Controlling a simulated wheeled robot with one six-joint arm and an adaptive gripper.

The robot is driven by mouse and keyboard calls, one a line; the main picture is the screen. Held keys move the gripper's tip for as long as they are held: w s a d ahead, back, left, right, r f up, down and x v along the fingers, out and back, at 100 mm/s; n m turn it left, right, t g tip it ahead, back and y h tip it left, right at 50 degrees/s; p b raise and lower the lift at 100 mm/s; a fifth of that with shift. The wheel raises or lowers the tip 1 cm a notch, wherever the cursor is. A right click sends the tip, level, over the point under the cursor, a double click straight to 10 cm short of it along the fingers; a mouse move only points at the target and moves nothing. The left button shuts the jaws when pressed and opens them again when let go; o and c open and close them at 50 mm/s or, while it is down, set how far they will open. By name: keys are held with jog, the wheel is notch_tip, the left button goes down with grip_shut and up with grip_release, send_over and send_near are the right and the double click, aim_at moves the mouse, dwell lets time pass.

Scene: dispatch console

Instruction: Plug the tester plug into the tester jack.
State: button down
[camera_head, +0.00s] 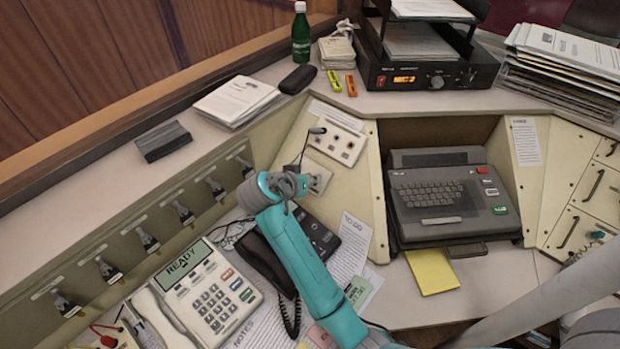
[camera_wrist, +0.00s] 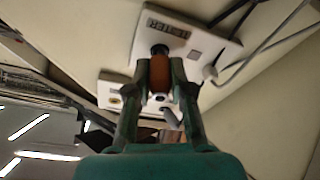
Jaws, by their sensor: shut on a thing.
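My gripper (camera_wrist: 160,88) is shut on the tester plug (camera_wrist: 160,74), an orange-brown cylinder with a dark front end. The plug points at a pale plate (camera_wrist: 200,42) with a dark label that seems to read TESTER. The plug's front end is at or very near this plate. The tester jack is hidden behind it, and I cannot tell whether the plug is in it. In the head view my gripper (camera_head: 302,183) is at the slanted cream panel, in front of a small pale plate (camera_head: 320,176); the plug is not clear there.
A pale plate with several jacks (camera_head: 345,146) and a dark plug with a cord (camera_head: 317,130) sits just above. Cables (camera_wrist: 262,45) run beside the labelled plate in the wrist view.

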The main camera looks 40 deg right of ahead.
jog(key=shift+d+f, duration=0.4)
dwell(1.1)
jog(key=shift+c, duration=2.3)
grip_release()
jog(key=shift+a+r, duration=0.1)
jog(key=a+r, duration=0.4)
jog(key=r, duration=0.1)
jog(key=shift+s+a, duration=0.25)
jog(key=shift+s, duration=0.15)
